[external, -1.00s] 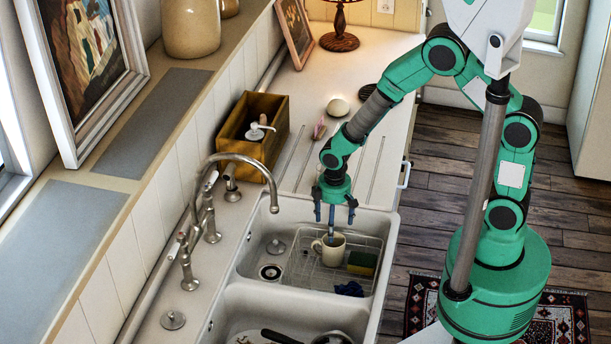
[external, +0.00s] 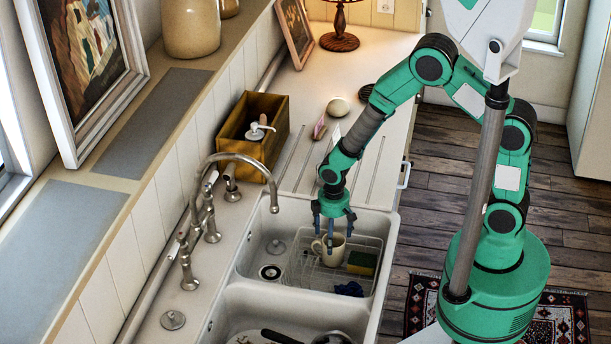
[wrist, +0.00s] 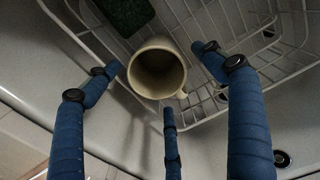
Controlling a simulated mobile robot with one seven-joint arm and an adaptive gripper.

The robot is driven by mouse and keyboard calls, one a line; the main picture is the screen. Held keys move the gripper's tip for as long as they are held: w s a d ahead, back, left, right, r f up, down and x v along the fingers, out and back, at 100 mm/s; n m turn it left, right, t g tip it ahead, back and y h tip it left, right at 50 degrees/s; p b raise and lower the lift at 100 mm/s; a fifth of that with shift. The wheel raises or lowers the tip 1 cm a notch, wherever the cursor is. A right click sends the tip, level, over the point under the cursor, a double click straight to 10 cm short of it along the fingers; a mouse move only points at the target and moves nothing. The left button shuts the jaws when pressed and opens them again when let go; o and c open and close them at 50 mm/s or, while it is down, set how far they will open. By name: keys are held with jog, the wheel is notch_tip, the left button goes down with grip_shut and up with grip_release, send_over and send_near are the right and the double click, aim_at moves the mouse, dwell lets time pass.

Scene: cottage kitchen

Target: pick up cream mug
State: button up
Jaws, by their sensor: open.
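The cream mug (external: 331,250) stands upright in a white wire rack (external: 298,262) in the far sink basin. In the wrist view the mug (wrist: 157,70) shows its open, empty-looking mouth, with its handle toward the lower right. My gripper (external: 334,234) is directly above the mug, fingers pointing down. In the wrist view my gripper (wrist: 163,85) has three blue fingers spread around the mug, two at the sides and one at the handle side. The fingers are open, with gaps to the mug visible; how far down they reach is hard to tell.
A yellow and green sponge (external: 362,262) lies in the rack right of the mug, with a dark blue cloth (external: 349,288) in front. The curved faucet (external: 240,158) rises left of the basin. A wooden box (external: 252,130) stands behind on the counter.

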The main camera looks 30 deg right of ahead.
jog(key=shift+f, duration=1.45)
jog(key=c, duration=1.5)
